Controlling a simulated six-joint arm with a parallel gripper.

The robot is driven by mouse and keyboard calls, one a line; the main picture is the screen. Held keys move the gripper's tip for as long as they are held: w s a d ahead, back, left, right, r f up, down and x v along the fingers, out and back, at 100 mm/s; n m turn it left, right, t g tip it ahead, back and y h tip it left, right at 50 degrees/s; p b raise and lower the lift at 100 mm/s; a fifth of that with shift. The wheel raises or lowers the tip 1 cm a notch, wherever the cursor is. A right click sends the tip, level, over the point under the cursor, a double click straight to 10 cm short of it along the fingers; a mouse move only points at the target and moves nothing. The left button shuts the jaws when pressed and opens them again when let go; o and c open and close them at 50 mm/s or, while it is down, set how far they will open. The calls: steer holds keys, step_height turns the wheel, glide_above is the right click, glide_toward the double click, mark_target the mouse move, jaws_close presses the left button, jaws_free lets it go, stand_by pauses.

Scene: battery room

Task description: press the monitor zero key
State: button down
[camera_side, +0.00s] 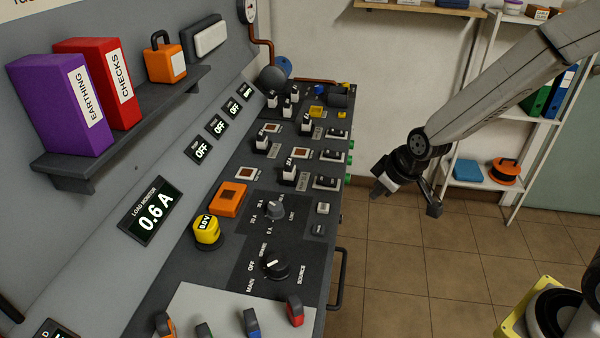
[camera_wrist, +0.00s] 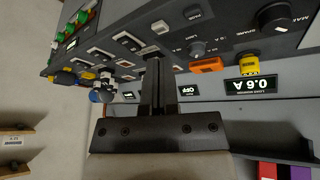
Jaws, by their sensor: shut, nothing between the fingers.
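The load monitor display (camera_side: 150,208) reads 0.6 A on the sloped panel; it also shows upside down in the wrist view (camera_wrist: 268,85). Two small keys sit near the console's right edge in the side view: a light grey one (camera_side: 323,208) and a darker one (camera_side: 318,230). Their lettering is too small to read, so I cannot tell which is the zero key. My gripper (camera_side: 378,190) is shut and empty, in the air right of the console and apart from it. In the wrist view its fingers (camera_wrist: 152,62) point towards the light key (camera_wrist: 160,27) and overlap the console behind them.
A white shelf unit (camera_side: 465,150) stands behind my arm.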

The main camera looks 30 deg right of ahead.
mark_target(322, 203)
steer(key=w+a+f+n+t, duration=0.2)
steer(key=w+f+n+t, duration=0.1)
steer(key=w, duration=1.1)
steer(key=shift+w+n+t+h, duration=0.2)
steer(key=shift+n+t+h, duration=0.2)
steer(key=shift+n, duration=0.5)
steer(key=shift+d+f, duration=0.1)
steer(key=shift+f, duration=0.15)
steer(key=shift+f, duration=4.15)
steer(key=shift+f, duration=0.85)
steer(key=shift+r, duration=0.8)
steer(key=shift+r, duration=0.15)
